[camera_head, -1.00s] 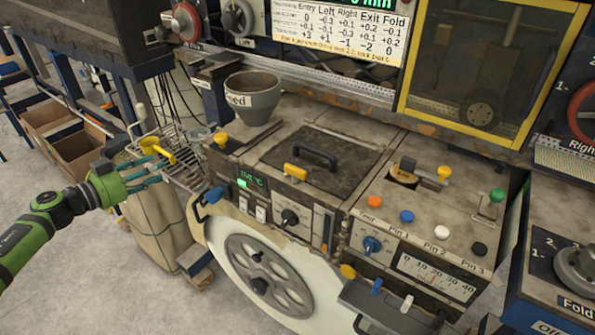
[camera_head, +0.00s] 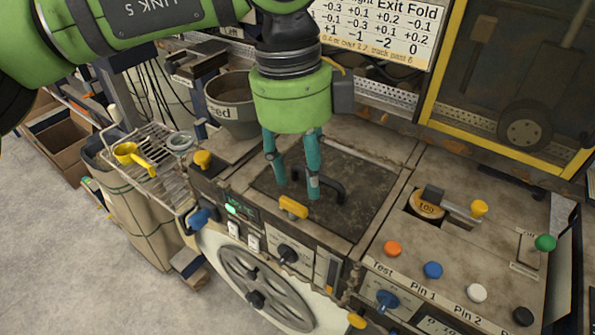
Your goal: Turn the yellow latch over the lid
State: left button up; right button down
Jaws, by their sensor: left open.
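The yellow latch (camera_head: 293,207) sits at the front edge of the dark square lid (camera_head: 345,215) on the machine's top. The lid lies flat and has a black arched handle (camera_head: 333,184). My left gripper (camera_head: 296,192) points down over the lid, its two teal fingers apart, one on the left and one near the handle. The fingertips are just behind the latch in the picture. Whether they touch the lid or handle I cannot tell. My left arm hides part of the back of the machine. My right gripper is not in view.
A grey feed hopper (camera_head: 232,105) stands behind left of the lid. A yellow scoop (camera_head: 132,157) lies on the wire rack (camera_head: 165,180) at left.

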aim_at(297, 207)
pick_arm(q)
jog(key=shift+a+t+y, duration=0.25)
jog(key=shift+t+y, duration=0.05)
jog(key=shift+y, duration=0.2)
jog(key=shift+w+a+f, duration=0.15)
jog(key=shift+f, duration=0.05)
jog(key=f, duration=0.1)
jog(key=f+p, duration=0.1)
jog(key=f, duration=0.1)
jog(key=f+p, duration=0.1)
jog(key=f, duration=0.1)
jog(key=shift+s+f, duration=0.2)
jog(key=shift+s, duration=0.1)
jog(key=shift+f, duration=0.5)
jog(key=shift+w, duration=0.1)
grip_shut()
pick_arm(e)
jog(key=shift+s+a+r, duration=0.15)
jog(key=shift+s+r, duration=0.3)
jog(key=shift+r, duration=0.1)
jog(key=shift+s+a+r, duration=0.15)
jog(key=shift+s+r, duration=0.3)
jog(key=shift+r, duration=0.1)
